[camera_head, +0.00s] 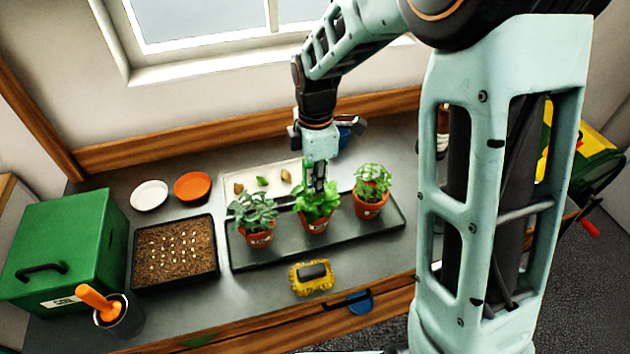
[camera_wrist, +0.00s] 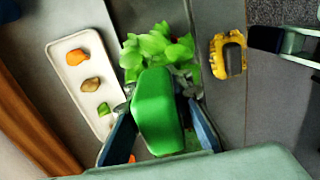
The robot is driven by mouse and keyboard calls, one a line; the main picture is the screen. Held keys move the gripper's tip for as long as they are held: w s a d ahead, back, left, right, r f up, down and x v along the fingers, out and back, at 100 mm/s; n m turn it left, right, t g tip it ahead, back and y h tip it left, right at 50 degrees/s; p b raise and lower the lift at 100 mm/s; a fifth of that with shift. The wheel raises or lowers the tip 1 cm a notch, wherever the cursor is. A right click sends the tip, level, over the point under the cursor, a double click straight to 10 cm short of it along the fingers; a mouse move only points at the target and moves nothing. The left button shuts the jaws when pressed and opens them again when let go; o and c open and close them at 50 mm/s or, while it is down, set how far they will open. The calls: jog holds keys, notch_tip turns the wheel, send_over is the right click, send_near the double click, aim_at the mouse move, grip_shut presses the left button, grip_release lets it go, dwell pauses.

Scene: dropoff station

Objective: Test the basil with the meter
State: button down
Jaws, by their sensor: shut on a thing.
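Three potted plants stand in a row on a dark tray (camera_head: 270,255). The middle plant (camera_head: 315,203) has broad bright green leaves and looks like the basil; its pot label is too small to read. My gripper (camera_head: 318,184) is directly above it, pointing down, shut on a green meter (camera_wrist: 158,110). The meter's lower end is hidden among the leaves, so I cannot tell whether it is in the soil. In the wrist view the middle plant's leaves (camera_wrist: 150,45) show just beyond the meter.
A left plant (camera_head: 254,214) and a right plant (camera_head: 371,184) flank closely. Behind is a white tray (camera_wrist: 71,93) with leaf-like pieces. A yellow brush (camera_head: 311,277) lies in front. A seed tray (camera_head: 175,277) and green soil box (camera_head: 60,235) stand left.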

aim_at(315, 205)
jog(key=shift+f, duration=0.2)
jog(key=shift+f+b, duration=0.4)
jog(key=shift+f, duration=0.2)
dwell(0.4)
jog(key=shift+f+b, duration=0.4)
jog(key=shift+f, duration=0.2)
dwell(0.4)
jog(key=shift+f+b, duration=0.35)
jog(key=shift+f, duration=0.2)
dwell(0.3)
jog(key=shift+f+b, duration=0.45)
dwell(1.5)
